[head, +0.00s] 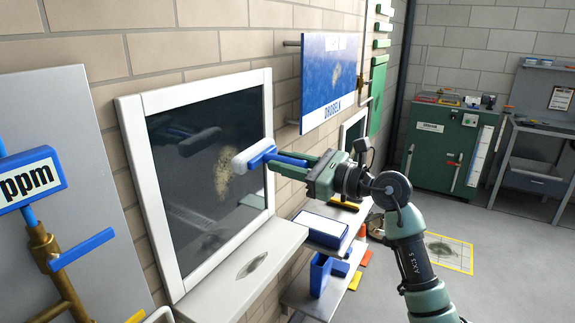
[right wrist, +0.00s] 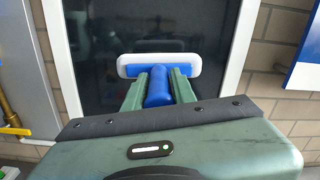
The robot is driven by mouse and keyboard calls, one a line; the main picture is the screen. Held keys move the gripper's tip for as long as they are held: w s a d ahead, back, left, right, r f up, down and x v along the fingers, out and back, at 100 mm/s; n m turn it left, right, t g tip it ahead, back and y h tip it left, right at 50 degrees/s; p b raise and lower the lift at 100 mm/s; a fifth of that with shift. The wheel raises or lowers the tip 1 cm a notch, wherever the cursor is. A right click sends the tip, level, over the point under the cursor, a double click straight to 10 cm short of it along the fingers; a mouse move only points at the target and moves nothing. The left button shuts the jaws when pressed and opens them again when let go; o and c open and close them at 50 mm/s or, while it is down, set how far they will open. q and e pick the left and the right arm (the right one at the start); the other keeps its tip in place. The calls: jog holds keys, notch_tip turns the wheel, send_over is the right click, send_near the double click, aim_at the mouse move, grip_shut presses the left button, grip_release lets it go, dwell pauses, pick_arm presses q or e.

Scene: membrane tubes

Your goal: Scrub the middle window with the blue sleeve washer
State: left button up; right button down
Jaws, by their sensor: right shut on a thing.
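My right gripper (head: 287,165) is shut on the blue handle of a washer (head: 243,159) with a long white sleeve and a blue back. In the right wrist view the washer (right wrist: 195,63) lies level across the dark glass, its blue handle between the fingers (right wrist: 158,88). The large white-framed window (head: 205,240) has a beige smudge (head: 222,176) on its glass. The sleeve hangs in front of the smudge and partly covers it. A reflection of the washer shows apart from it, so the sleeve seems off the glass. My left gripper is not in view.
A sill (head: 215,285) with a grey stain juts out below the window. A smaller window (head: 352,127) and a blue smudged board (head: 328,75) are farther right. A low shelf (head: 300,290) holds blue containers. A brass pipe (head: 45,245) stands left. Open floor lies right.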

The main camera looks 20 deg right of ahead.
aim_at(265, 158)
jog(key=x, duration=0.4)
jog(key=shift+w+a+p, duration=0.1)
jog(key=shift+a+p, duration=0.1)
jog(key=shift+p, duration=0.15)
jog(key=shift+w+a, duration=0.25)
jog(key=shift+w, duration=0.05)
jog(key=shift+x, duration=0.9)
jog(key=shift+r, duration=0.1)
dwell(1.7)
jog(key=shift+f+b, duration=1.1)
jog(key=shift+f, duration=0.45)
jog(key=shift+f, duration=0.1)
jog(key=shift+f+b, duration=1.15)
jog(key=shift+f, duration=0.2)
jog(key=shift+f, duration=0.1)
